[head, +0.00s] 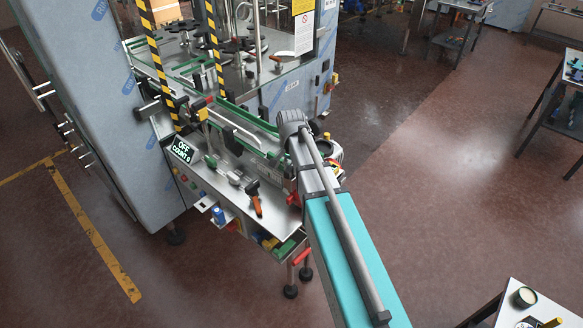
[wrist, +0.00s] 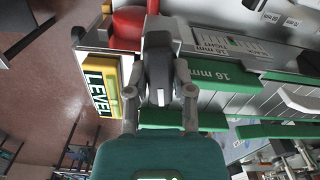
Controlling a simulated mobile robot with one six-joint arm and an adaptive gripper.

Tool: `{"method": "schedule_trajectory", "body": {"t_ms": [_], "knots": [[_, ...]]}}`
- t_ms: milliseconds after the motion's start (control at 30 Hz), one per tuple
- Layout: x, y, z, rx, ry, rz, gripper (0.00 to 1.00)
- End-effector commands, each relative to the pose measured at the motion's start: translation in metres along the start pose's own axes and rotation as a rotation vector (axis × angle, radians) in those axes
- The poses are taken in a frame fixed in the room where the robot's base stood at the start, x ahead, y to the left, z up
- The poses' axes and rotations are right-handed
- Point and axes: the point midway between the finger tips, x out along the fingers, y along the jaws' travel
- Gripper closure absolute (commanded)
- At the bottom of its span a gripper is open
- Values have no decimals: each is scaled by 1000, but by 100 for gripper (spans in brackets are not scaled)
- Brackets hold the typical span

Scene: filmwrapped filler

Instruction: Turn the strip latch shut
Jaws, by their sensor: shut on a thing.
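In the wrist view my gripper (wrist: 160,88) points up the picture, its two fingers closed on a dark grey upright piece (wrist: 159,66), which looks like the strip latch's handle. The piece stands against a light grey block at the end of a green strip marked 16 mm (wrist: 215,77). The fingertips hide part of it, so I cannot tell the latch's exact angle. In the head view my arm covers the gripper and the latch at the machine's near right corner.
A yellow-framed LEVEL gauge (wrist: 97,86) and a red part (wrist: 127,27) sit close to the fingers. In the head view the machine's steel shelf (head: 225,190) holds an orange-handled tool (head: 256,204) and a display reading OFF, COUNT 0 (head: 183,151).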

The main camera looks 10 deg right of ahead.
Motion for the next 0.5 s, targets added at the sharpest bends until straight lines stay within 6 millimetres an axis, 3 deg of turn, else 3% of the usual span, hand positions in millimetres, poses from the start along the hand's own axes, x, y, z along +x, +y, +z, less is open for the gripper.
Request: {"method": "schedule_trajectory", "body": {"t_ms": [500], "knots": [[0, -1, 0, 201, 0, -2, 100]]}}
